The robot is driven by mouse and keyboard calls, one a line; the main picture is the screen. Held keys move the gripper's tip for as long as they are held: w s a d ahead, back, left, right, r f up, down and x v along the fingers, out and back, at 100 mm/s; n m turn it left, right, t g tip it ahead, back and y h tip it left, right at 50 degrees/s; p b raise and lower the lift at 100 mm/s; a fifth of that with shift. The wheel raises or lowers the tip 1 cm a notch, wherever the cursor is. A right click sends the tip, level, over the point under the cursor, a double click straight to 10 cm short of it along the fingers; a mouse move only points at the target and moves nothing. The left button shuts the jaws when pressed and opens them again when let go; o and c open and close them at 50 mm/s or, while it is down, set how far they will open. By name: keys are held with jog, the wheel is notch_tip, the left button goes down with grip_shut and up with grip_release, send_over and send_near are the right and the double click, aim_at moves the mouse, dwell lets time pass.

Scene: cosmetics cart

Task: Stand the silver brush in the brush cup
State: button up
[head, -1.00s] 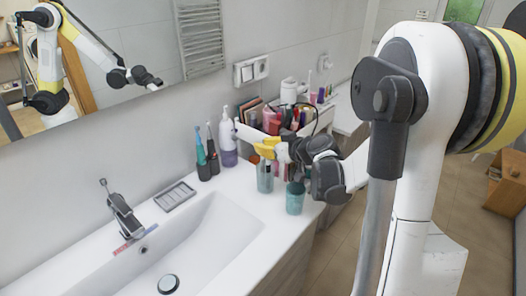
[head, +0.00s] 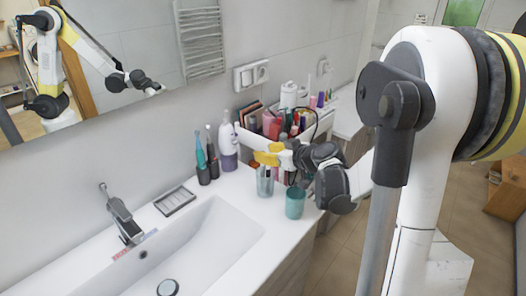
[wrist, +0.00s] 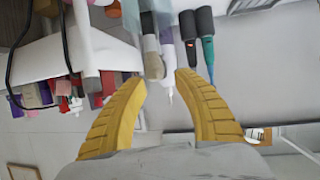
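My gripper (head: 262,157) is low over the counter's far end, just above a clear glass cup (head: 265,184). In the wrist view its two yellow fingers (wrist: 161,82) are spread apart, with nothing clearly held. A pale-tipped brush (wrist: 152,58) shows ahead of the gap between the fingertips, in front of a translucent cup at the top edge. I cannot tell surely whether it is the silver brush. A teal cup (head: 295,204) stands right of the glass cup, near the counter edge. Which cup is the brush cup is unclear.
Two electric toothbrushes (head: 204,160) and a white-purple bottle (head: 228,152) stand left of the gripper. A crowded white cart (head: 262,140) is behind it, with a dark cable nearby. The washbasin (head: 205,245) is at front left. The counter around the soap dish (head: 176,200) is otherwise clear.

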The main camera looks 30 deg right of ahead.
jog(key=p+v, duration=0.2)
jog(key=v, duration=0.8)
jog(key=s+a+g, duration=0.2)
jog(key=s+a, duration=0.1)
jog(key=a, duration=0.5)
jog(key=s+a+g, duration=0.2)
jog(key=s+a, duration=0.1)
jog(key=a, duration=0.4)
jog(key=s+a+m+g+h, duration=0.2)
jog(key=s+a, duration=0.3)
jog(key=s, duration=0.6)
jog(key=shift+m+h, duration=0.3)
jog(key=shift+w+a, duration=0.1)
jog(key=shift+a, duration=0.05)
